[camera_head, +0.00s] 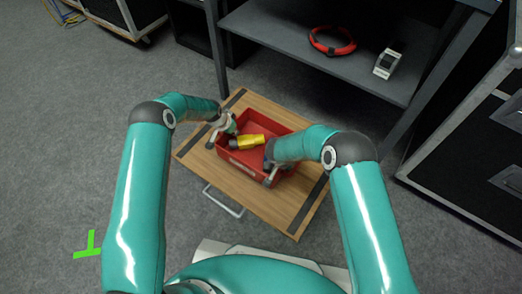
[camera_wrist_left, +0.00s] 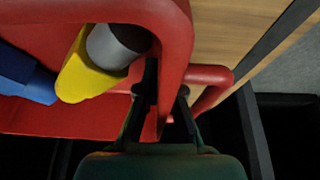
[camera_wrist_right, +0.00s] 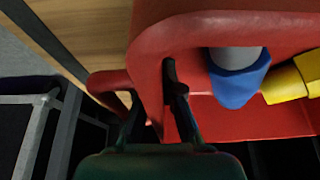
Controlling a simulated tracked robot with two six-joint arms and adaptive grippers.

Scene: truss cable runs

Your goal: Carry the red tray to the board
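The red tray (camera_head: 246,158) is over the wooden board (camera_head: 292,212), which has dark strips near its ends. I cannot tell whether the tray rests on it. A yellow-and-grey piece (camera_head: 250,141) and a blue-and-grey piece (camera_wrist_right: 238,80) lie in the tray. My left gripper (camera_wrist_left: 165,95) has one finger inside and one outside the tray's end wall, closed on it beside the red handle. My right gripper (camera_wrist_right: 152,95) holds the opposite end wall the same way. In the head view, my right forearm partly hides the tray's right end.
A dark shelf unit (camera_head: 285,38) stands behind the board, with a red ring (camera_head: 332,41) and a small grey device (camera_head: 387,63) on it. A black case (camera_head: 475,150) stands at right. A metal handle (camera_head: 222,201) sticks out from the board's front.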

